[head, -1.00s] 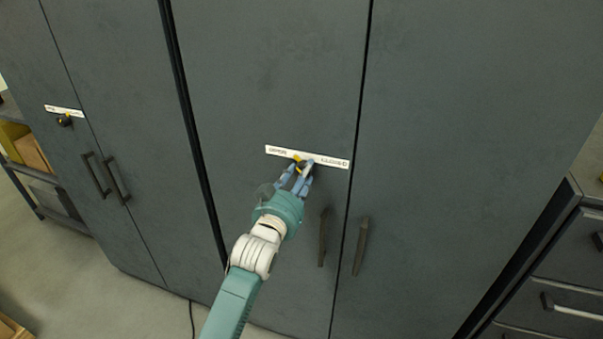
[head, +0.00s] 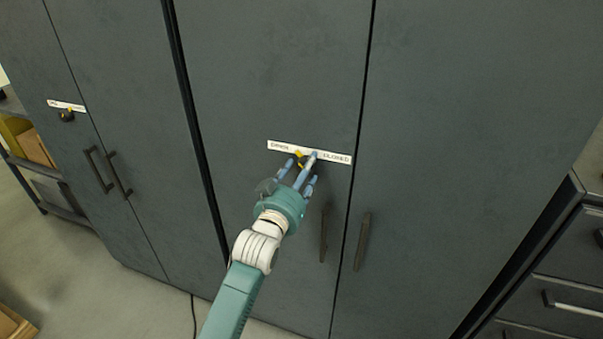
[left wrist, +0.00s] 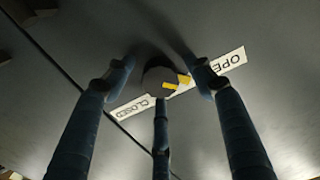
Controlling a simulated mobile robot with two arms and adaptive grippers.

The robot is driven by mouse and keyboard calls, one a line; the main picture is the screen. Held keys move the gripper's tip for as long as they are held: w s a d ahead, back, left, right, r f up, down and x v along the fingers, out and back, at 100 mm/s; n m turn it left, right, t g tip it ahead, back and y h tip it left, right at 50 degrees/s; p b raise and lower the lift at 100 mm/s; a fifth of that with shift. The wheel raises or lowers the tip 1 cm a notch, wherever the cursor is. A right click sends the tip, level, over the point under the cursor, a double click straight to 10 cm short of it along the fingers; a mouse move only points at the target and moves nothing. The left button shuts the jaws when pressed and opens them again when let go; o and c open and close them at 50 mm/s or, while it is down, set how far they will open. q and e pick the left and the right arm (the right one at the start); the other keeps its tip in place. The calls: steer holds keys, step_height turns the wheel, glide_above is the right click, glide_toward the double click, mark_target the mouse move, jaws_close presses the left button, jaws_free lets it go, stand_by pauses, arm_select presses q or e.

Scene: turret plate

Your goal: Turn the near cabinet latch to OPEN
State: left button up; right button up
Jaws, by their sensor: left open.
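The near cabinet latch (head: 299,157) is a small dark knob with a yellow pointer, below a white label strip (head: 339,157) reading OPEN on the left and CLOSED on the right. My left gripper (head: 304,166) is open in front of it, its blue fingers spread and partly covering the knob. In the left wrist view the knob (left wrist: 157,79) sits between the spread fingers (left wrist: 161,74), with its yellow parts on the side toward the word OPEN. I cannot tell whether any finger touches the knob. My right gripper is not in view.
Dark door handles (head: 362,242) stand to the right below the latch. Another cabinet at left has its own latch (head: 67,115) and handles (head: 97,170). A drawer unit (head: 560,275) is at the right edge, a shelf with boxes (head: 40,160) at far left.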

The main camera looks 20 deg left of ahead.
arm_select(q)
steer(key=s, duration=1.2)
steer(key=shift+a, duration=0.25)
steer(key=s+d+f+m+g+b, duration=0.15)
steer(key=s+f+g, duration=0.3)
steer(key=f, duration=1.75)
steer(key=s+d+f+g+b, duration=0.15)
steer(key=s+f+g, duration=0.3)
steer(key=f, duration=1.75)
steer(key=s+a+f+g+b, duration=0.2)
steer(key=s+f+g, duration=0.1)
steer(key=s+f, duration=1.45)
steer(key=s+a+f+g, duration=0.1)
steer(key=s+f, duration=0.2)
steer(key=s, duration=0.4)
steer(key=s+a+f+g+b, duration=0.1)
steer(key=s+f, duration=0.3)
steer(key=s, duration=0.4)
steer(key=s+a+f+g+b, duration=0.1)
steer(key=s+a+f+g, duration=0.1)
steer(key=s, duration=0.5)
step_height(320, 180, down, 2)
steer(key=shift+s+f+m+g+y, duration=0.1)
steer(key=shift+s+m+g+y, duration=0.05)
steer(key=shift+m+g+y, duration=0.3)
